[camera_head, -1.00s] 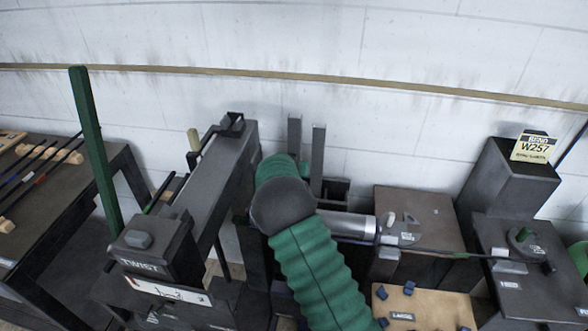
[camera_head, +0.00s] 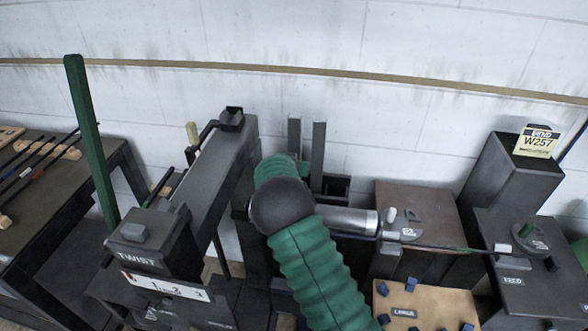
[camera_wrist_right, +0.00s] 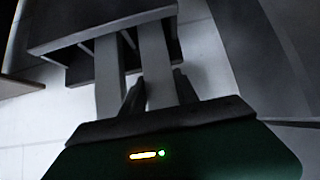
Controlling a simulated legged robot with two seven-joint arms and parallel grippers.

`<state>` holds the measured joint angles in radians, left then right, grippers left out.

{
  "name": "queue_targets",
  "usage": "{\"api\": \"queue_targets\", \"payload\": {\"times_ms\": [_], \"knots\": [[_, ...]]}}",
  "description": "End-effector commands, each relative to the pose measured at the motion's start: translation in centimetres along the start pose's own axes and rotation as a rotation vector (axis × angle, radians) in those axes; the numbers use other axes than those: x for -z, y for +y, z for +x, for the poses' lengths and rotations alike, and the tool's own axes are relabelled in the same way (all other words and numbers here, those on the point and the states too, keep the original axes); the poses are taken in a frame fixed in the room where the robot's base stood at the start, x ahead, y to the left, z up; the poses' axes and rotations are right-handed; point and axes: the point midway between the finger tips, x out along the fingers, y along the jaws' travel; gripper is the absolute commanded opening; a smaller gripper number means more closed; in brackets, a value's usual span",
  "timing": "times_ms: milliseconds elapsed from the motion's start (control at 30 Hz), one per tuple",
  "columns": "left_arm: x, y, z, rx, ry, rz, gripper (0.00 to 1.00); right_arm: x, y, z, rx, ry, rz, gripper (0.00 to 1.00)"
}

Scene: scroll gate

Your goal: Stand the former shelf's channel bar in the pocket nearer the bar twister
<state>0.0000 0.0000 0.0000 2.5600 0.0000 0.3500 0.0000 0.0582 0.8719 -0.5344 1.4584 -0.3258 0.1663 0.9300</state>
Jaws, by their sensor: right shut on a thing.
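Two grey upright bars, the left one (camera_head: 294,136) and the right one (camera_head: 318,150), stand side by side behind my right arm in the head view. Their lower parts are hidden there. A dark open box (camera_head: 336,188) is close beside them. In the right wrist view my right gripper (camera_wrist_right: 157,77) is shut on one grey bar (camera_wrist_right: 153,48), with the other bar (camera_wrist_right: 108,75) beside it. Both bars overlap the dark box (camera_wrist_right: 90,33); I cannot tell how deep either sits in a pocket. The bar twister (camera_head: 150,255), marked TWIST, is at the left. My left gripper is not in view.
A tall green post (camera_head: 90,140) rises at the twister. A bench (camera_head: 25,220) with several rods is at far left. The bender (camera_head: 505,180) with a W257 sign (camera_head: 538,142) and a tan board (camera_head: 430,308) with blue pegs are at right. The wall is close behind.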

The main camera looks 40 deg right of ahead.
Motion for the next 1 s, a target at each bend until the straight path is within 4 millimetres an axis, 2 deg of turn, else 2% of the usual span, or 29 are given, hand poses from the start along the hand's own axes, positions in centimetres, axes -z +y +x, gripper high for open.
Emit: {"api": "queue_targets", "payload": {"times_ms": [400, 433, 600, 833, 1000], "knots": [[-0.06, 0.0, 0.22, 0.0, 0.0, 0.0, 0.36, -0.12, -0.01, 0.15, 0.001, 0.002, 0.0, 0.0], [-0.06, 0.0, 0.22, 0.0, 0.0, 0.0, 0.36, -0.11, -0.01, 0.15, 0.001, 0.002, 0.0, 0.39], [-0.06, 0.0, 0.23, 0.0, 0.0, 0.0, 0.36, -0.14, -0.01, 0.17, 0.0, 0.001, 0.0, 0.61], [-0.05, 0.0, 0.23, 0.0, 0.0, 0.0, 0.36, -0.18, -0.01, 0.19, 0.0, 0.001, 0.0, 0.62], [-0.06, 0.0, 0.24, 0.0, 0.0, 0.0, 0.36, -0.25, 0.01, 0.22, -0.001, -0.001, 0.0, 0.83]]}}
